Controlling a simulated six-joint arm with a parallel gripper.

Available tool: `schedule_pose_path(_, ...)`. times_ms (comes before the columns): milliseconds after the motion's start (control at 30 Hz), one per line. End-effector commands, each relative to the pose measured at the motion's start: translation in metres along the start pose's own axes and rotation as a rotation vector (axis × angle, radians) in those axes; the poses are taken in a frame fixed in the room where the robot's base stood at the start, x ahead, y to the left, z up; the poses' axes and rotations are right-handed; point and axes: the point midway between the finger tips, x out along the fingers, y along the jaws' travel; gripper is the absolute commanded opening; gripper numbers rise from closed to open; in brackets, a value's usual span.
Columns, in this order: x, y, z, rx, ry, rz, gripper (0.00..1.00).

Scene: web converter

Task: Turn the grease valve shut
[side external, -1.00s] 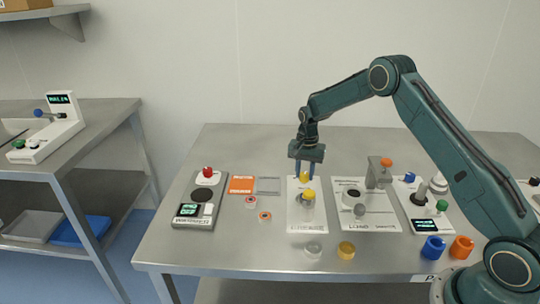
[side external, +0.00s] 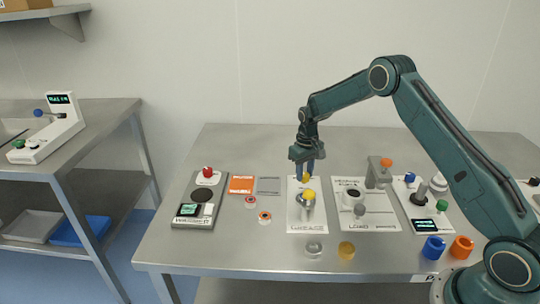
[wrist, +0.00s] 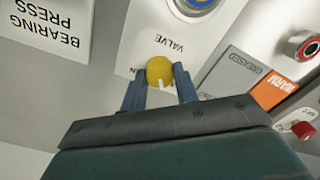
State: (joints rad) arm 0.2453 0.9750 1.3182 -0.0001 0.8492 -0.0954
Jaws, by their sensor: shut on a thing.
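The grease valve's white plate (side external: 307,224) lies on the metal table, with "VALVE" lettering on it in the wrist view (wrist: 165,38). A yellow knob (wrist: 159,71) sits between my fingers in the wrist view and shows just under them in the side view (side external: 306,178). My gripper (side external: 306,170) points down over the far part of the plate and is shut on this knob.
Left of the plate are an orange card (side external: 241,185), a grey card (side external: 268,186), two small rings (side external: 265,217) and a red-button unit (side external: 195,209). The bearing press (side external: 378,176) stands on the right.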

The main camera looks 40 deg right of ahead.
Motion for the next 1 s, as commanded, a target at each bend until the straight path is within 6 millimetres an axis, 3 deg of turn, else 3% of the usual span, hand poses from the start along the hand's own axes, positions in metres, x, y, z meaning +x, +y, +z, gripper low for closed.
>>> schedule_pose_path(300,-0.0015,0.0000,-0.0009,-0.144,0.003,0.000,0.07)
schedule_pose_path(800,-0.0016,-0.0001,-0.0011,-0.168,0.004,0.000,0.07)
schedule_pose_path(833,-0.0016,-0.0001,-0.0011,-0.168,0.004,0.000,0.36)
schedule_pose_path(900,-0.0014,-0.0001,-0.0009,-0.167,0.004,0.000,0.49)
schedule_pose_path(1000,-0.0010,-0.0001,-0.0007,-0.166,0.003,0.000,0.52)
